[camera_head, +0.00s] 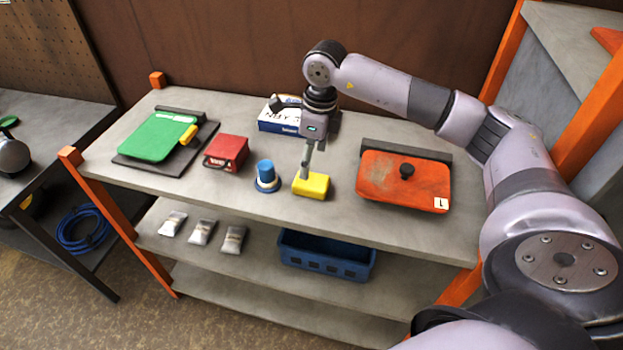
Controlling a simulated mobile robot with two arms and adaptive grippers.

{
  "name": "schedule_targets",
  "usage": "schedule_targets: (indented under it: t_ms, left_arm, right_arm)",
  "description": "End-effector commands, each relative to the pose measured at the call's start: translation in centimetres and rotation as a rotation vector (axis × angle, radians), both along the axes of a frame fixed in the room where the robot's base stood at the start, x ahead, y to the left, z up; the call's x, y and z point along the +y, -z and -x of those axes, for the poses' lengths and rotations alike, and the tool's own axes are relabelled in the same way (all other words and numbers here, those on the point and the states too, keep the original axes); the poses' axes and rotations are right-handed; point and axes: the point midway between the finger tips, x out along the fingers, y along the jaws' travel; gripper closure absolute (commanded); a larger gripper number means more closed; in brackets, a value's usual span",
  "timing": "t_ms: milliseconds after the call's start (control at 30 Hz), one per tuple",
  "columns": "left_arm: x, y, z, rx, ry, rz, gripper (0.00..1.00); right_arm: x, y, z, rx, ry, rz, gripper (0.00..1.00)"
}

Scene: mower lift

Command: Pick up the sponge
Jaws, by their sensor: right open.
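The yellow sponge (314,187) lies on the grey top shelf, between a blue cylinder and an orange-red plate. My right gripper (305,174) points down at the sponge from above. Its fingertips are at the sponge's upper left part, and one finger hides a bit of it. I cannot tell whether the fingers touch the sponge. The right gripper is open. My left gripper is not in view.
Around the sponge stand the blue cylinder (266,174), a red box (227,153), the orange-red plate (385,184) with a black knob, a green panel (157,137) and a blue-white box (277,121). A blue crate (327,263) sits on the shelf below.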

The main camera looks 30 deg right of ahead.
Motion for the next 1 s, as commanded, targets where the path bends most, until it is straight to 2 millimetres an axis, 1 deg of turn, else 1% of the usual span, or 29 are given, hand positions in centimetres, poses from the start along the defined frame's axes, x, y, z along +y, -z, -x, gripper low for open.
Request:
schedule_targets:
  t_ms: [33,100,200,300,367,533,600,700,800,1000]
  left_arm:
    - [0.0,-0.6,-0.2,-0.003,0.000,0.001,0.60]
    - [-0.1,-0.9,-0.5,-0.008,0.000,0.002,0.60]
    - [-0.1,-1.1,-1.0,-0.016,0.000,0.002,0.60]
    - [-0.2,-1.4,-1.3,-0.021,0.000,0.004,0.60]
    - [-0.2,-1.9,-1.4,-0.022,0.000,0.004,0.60]
    - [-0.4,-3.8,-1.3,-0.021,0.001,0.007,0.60]
    - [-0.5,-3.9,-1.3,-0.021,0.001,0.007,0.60]
    - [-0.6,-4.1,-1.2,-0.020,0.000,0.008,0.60]
    - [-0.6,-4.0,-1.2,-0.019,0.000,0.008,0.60]
    - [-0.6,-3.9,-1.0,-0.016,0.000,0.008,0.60]
  right_arm:
    - [0.1,0.7,0.0,0.003,-0.001,0.001,0.27]
    - [0.2,1.7,-0.1,0.003,0.000,-0.002,0.27]
    - [0.2,2.7,-0.2,0.001,0.000,-0.001,0.27]
    - [0.2,3.2,-0.2,0.001,0.000,0.000,0.27]
    - [0.1,3.5,-0.1,0.002,0.000,-0.001,0.27]
    - [-0.5,5.9,0.3,0.005,0.001,-0.001,0.27]
    - [-0.3,7.1,0.1,0.003,0.000,-0.002,0.27]
    - [-0.2,8.0,0.0,0.001,-0.001,-0.001,0.27]
    - [-0.2,8.3,-0.1,-0.001,-0.001,-0.002,0.27]
    - [-0.2,8.3,-0.1,-0.001,0.000,-0.002,0.27]
